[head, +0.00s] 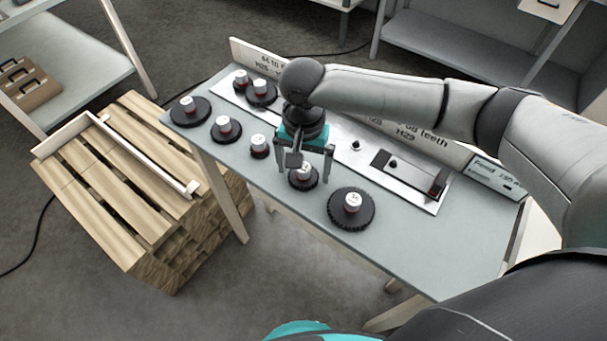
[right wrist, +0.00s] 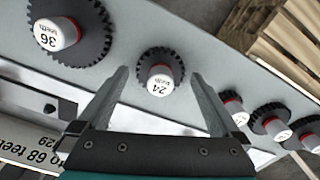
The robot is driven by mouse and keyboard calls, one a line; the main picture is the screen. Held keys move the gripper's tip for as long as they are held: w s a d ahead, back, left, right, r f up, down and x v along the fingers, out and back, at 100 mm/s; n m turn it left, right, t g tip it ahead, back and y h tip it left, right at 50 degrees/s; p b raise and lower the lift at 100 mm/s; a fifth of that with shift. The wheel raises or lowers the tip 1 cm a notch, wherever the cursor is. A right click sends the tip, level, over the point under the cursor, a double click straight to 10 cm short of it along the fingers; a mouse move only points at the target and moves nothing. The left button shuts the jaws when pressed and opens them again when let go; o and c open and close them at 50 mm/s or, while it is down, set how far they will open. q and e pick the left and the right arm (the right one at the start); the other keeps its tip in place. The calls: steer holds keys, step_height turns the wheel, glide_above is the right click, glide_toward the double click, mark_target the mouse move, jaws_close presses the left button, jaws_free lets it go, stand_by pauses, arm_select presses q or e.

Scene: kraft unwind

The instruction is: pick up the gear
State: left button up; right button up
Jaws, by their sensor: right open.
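Several dark toothed gears with white-capped hubs stand on a grey table. My right gripper (head: 303,166) is open above a small gear (head: 303,180) near the front edge. In the right wrist view this gear, marked 24 (right wrist: 160,72), shows between the tips of my open right gripper (right wrist: 158,78), with nothing held. Whether the fingertips reach down to its height I cannot tell. A larger gear (head: 351,209), marked 36 in the right wrist view (right wrist: 62,35), stands to its right. My left gripper is not in view.
More gears, such as a small one (head: 259,147), stand to the left on the table (head: 420,247). A metal plate (head: 365,148) with pegs and a dark block lies behind, before a lettered board (head: 415,132). A wooden pallet stack (head: 120,190) stands left. The table's front right is clear.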

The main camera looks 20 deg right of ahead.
steer(key=shift+f, duration=0.3)
jaws_close()
stand_by(0.6)
